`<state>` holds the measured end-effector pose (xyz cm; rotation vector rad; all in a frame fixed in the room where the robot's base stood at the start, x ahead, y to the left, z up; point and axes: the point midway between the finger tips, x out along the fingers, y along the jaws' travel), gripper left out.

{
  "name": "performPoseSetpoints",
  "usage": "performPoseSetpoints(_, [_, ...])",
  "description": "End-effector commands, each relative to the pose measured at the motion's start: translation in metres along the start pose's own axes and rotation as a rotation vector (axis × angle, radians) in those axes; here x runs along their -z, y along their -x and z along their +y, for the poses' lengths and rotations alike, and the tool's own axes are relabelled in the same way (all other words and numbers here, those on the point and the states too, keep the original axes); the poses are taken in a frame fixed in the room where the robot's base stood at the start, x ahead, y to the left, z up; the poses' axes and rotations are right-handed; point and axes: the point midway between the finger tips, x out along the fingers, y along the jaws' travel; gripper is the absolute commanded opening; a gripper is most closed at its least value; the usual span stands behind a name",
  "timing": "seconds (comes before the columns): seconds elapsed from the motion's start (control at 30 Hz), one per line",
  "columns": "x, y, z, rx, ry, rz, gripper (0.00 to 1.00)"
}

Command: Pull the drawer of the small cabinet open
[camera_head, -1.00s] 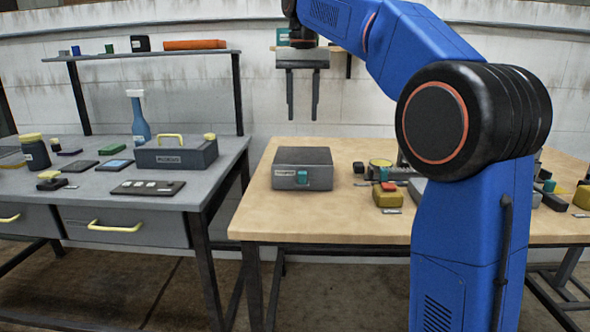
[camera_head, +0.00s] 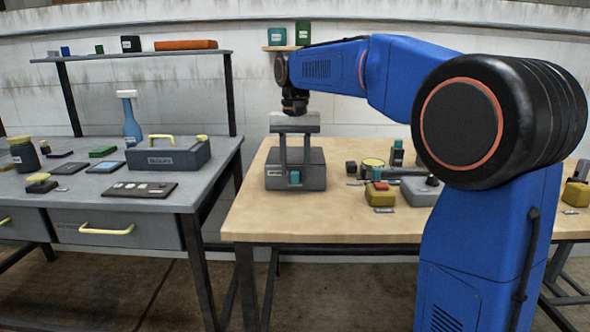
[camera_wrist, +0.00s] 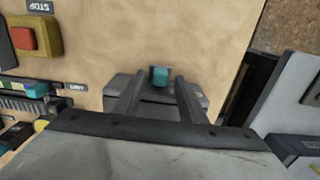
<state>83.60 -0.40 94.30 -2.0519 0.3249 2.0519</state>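The small cabinet (camera_head: 313,172) is a dark grey box on the left part of the wooden table. Its front carries a teal handle (camera_head: 295,177) and a pale label. The drawer looks shut. My gripper (camera_head: 295,163) points down in front of the cabinet, its two fingers apart, one on each side of the handle in the picture. In the wrist view the teal handle (camera_wrist: 160,76) shows between and just beyond the open fingers (camera_wrist: 157,88). I cannot tell whether a finger touches it. The gripper's body hides much of the cabinet in the wrist view.
A yellow box with a red button (camera_head: 380,194) and several small parts lie right of the cabinet. The wood (camera_head: 290,218) in front of the cabinet is clear. A grey workbench (camera_head: 190,190) with a toolbox (camera_head: 168,157) stands at the left, across a gap.

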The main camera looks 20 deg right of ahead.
Motion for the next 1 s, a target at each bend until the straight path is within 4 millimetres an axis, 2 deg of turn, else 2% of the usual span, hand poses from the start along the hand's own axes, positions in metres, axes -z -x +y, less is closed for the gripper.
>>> performPoseSetpoints(0.13, [-0.001, -0.009, 0.000, 0.000, 0.000, -0.001, 0.38])
performPoseSetpoints(0.43, [0.000, -0.010, 0.000, 0.000, 0.000, 0.000, 0.38])
performPoseSetpoints(0.47, [0.000, -0.010, 0.000, 0.000, 0.000, 0.000, 0.33])
performPoseSetpoints(0.6, [0.000, -0.010, 0.000, 0.000, 0.000, 0.000, 0.00])
performPoseSetpoints(0.83, [-0.005, -0.010, 0.000, 0.000, 0.001, 0.000, 0.00])
performPoseSetpoints(1.0, [-0.032, -0.009, -0.001, 0.001, 0.002, 0.001, 0.00])
